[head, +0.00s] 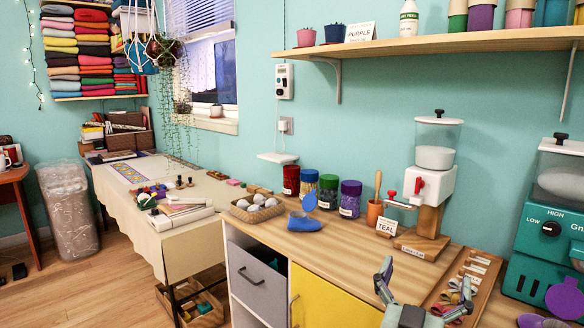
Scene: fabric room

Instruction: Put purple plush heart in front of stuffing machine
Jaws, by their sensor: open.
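My gripper (426,284) is at the bottom right of the head view, fingers apart and nothing seen between them, by the front of the wooden counter (335,240). A white hand-cranked machine (434,188) with a clear hopper of white filling and a red lever stands on a wooden base behind it. A larger teal machine (535,255) with a dial and a filled hopper stands at the right edge. A rounded purple piece (566,300) shows in front of the teal machine, cut off by the frame. Another purple piece (530,321) is at the bottom edge. I cannot tell whether either is the plush heart.
A wooden tray (440,308) with small fabric pieces lies beside my gripper. A "TEAL" sign (386,228), several bead jars (350,198), a blue fabric piece (302,222) and a basket of white balls (257,208) stand farther left. The counter's front middle is clear.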

